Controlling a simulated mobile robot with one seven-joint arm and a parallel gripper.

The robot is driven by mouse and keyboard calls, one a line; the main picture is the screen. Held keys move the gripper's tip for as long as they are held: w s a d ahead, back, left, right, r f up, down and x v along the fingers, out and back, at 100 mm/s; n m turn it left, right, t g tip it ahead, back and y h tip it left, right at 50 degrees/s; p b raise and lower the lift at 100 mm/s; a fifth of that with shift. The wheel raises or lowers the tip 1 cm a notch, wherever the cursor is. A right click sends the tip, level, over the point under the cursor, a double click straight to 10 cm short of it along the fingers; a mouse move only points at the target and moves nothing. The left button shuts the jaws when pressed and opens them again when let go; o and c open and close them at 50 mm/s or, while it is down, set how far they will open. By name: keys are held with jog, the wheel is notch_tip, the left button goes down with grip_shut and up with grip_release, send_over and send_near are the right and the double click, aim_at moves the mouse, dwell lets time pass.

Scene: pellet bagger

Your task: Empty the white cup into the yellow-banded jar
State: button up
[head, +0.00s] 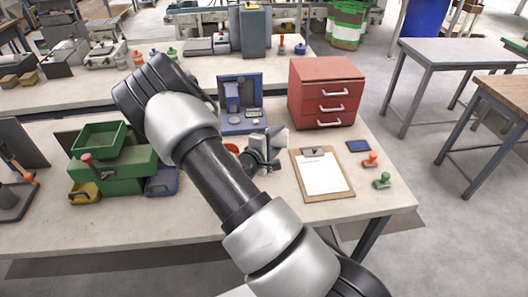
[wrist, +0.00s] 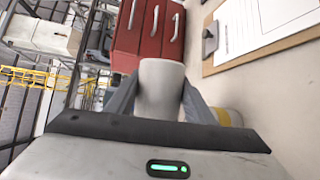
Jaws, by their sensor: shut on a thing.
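My gripper (wrist: 160,98) is shut on the white cup (wrist: 160,82), with a finger on each side of it. In the head view my gripper (head: 267,151) is over the table, left of the clipboard, and the cup (head: 279,139) shows as a pale shape at its far side. The cup looks tipped over on its side; its contents cannot be seen. The yellow-banded jar (wrist: 231,117) shows in the wrist view just beyond the right finger, partly covered by it, on the table side of the cup. I cannot make the jar out in the head view.
A red drawer cabinet (head: 327,93) stands behind the gripper. A blue device (head: 240,104) and green bins (head: 112,165) are left. A red object (head: 232,148) is partly hidden by my arm.

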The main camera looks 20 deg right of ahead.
jog(key=shift+w+a+r+n, duration=0.1)
jog(key=shift+a+r+n, duration=0.05)
jog(key=shift+n, duration=0.15)
jog(key=shift+w+a+f+n+h+b, duration=0.15)
jog(key=shift+a+f+n+h+b, duration=0.1)
jog(key=shift+f+n+h+b, duration=0.35)
dwell(0.9)
jog(key=shift+w+a+r+n+t+h+b, duration=0.2)
jog(key=shift+a+n+h, duration=0.1)
jog(key=shift+n, duration=0.35)
jog(key=shift+w+a+r+n+t+h+b, duration=0.1)
jog(key=shift+a+r+n+h, duration=0.15)
jog(key=shift+n, duration=0.4)
dwell(1.6)
